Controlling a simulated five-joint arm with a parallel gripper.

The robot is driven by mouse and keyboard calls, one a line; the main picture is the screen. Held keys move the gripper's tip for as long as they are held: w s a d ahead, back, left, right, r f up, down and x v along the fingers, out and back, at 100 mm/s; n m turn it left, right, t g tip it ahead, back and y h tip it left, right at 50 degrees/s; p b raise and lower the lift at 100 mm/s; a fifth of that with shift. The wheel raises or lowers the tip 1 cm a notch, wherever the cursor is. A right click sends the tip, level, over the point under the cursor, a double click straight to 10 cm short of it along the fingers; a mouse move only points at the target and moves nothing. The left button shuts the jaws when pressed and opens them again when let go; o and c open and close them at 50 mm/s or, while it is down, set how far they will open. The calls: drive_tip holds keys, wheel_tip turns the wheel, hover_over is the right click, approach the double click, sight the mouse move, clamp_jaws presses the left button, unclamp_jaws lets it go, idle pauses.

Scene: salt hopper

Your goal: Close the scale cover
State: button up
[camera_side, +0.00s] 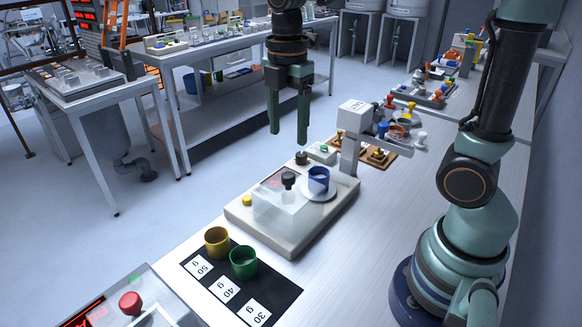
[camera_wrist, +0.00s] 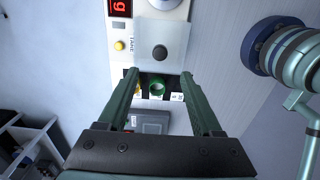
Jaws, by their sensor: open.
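The scale (camera_side: 290,240) is a pale base on the bench with a round weighing pan (camera_side: 326,194). A blue cup (camera_side: 318,174) stands on the pan, uncovered.
A yellow cup (camera_side: 217,240) and a green cup (camera_side: 243,262) stand on a black mat (camera_side: 280,283) with weight labels. A white hopper (camera_side: 356,116) on a post rises at the pan end. A panel with a red button (camera_side: 131,303) is in front.

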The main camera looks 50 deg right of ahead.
sight(288, 175)
wheel_tip(288, 175, down, 10)
drive_tip(key=shift+r, duration=0.1)
idle(0.4)
clamp_jaws()
idle(1.2)
